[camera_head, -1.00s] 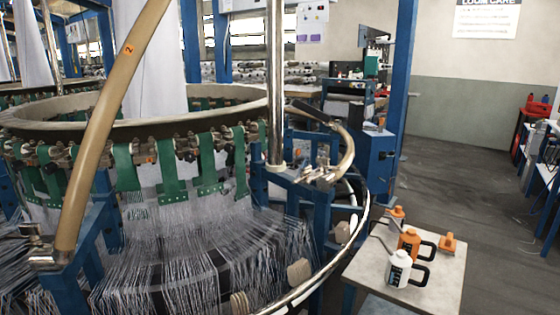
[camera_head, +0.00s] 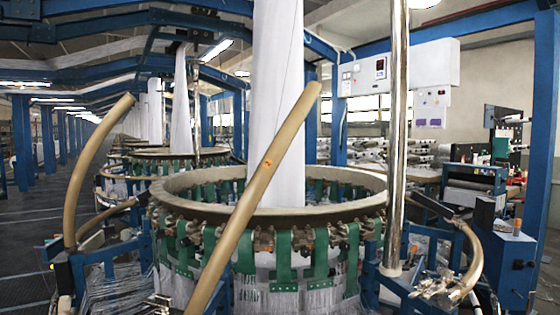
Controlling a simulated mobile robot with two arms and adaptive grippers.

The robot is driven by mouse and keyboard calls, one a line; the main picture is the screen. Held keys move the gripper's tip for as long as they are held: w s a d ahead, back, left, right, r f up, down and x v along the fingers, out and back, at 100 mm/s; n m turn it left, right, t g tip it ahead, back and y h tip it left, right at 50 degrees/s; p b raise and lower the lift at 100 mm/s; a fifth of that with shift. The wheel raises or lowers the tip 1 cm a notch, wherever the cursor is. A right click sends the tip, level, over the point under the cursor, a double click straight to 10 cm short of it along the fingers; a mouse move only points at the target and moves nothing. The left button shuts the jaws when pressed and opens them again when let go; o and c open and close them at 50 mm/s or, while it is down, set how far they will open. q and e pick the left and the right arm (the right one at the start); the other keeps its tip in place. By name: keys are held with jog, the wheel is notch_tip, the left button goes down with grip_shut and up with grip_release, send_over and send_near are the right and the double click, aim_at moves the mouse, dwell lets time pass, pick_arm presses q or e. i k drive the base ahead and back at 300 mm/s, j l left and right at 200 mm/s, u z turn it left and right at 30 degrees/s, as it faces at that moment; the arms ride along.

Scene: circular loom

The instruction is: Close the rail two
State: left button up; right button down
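Rail two, a tan curved bar with an orange tag (camera_head: 255,190), stands raised and slanted across the front of the circular loom (camera_head: 190,190). Neither of my grippers is in view.
Another tan rail (camera_head: 92,170) stands raised at the left. A third tan rail (camera_head: 472,262) curves low at the right, by a shiny upright pole (camera_head: 397,140). A blue cabinet (camera_head: 512,265) stands at far right. An aisle floor (camera_head: 30,235) runs along the left.

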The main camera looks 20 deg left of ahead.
aim_at(232, 233)
jog(key=u, duration=0.3)
jog(key=i+u, duration=0.25)
jog(key=u, duration=0.25)
jog(key=i+l+u, duration=0.1)
jog(key=i+u, duration=0.15)
jog(key=u, duration=0.2)
jog(key=i+l+u, duration=0.2)
jog(key=u, duration=0.3)
jog(key=i+l, duration=0.3)
